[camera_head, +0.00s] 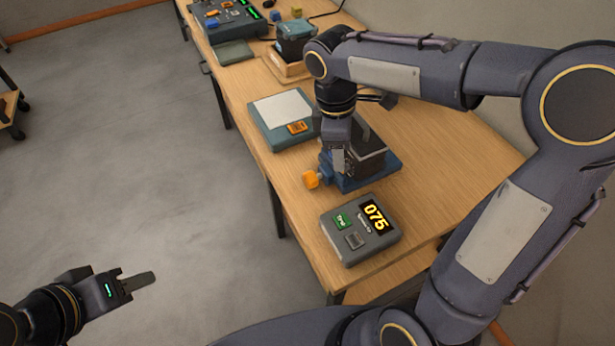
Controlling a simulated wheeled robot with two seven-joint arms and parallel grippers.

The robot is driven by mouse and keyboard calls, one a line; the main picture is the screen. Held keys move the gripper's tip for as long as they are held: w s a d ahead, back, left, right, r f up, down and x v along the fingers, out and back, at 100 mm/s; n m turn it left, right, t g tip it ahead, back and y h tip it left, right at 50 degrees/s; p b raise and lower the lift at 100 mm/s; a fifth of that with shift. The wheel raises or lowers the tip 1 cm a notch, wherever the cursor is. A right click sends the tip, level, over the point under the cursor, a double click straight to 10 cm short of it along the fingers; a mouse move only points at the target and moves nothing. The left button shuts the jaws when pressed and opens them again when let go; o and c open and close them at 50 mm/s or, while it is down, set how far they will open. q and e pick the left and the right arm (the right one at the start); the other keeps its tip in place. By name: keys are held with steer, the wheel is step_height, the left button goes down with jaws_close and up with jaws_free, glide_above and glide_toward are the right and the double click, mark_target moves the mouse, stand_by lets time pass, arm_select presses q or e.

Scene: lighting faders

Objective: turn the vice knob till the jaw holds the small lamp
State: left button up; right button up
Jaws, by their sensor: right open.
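The vice (376,178) stands on the table, with a blue base and a dark block on top. Its orange knob (311,179) sticks out at the left front corner. My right gripper (340,162) is open and points down at the left side of the vice, just above and to the right of the knob, apart from it. It hides part of the vice. I cannot make out the small lamp or the jaw's gap. My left gripper (138,283) is over the floor at the lower left, far from the table; its finger opening does not show.
A grey box with a yellow 075 display (376,215) and a green button stands in front of the vice. A grey-blue device with a pale top (283,107) is behind left. A fader console (229,17) and other boxes fill the table's far end.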

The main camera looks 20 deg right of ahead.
mark_target(307, 174)
steer(key=w+a+f+n+g+h+b, duration=0.15)
steer(key=w+a+f+n+h, duration=0.25)
steer(key=w+a+f+n, duration=0.45)
steer(key=shift+m, duration=0.55)
steer(key=x, duration=0.9)
steer(key=shift+w+d+f+p, duration=0.2)
steer(key=shift+w+f+p, duration=0.1)
steer(key=shift+w+p, duration=0.05)
steer(key=c, duration=0.7)
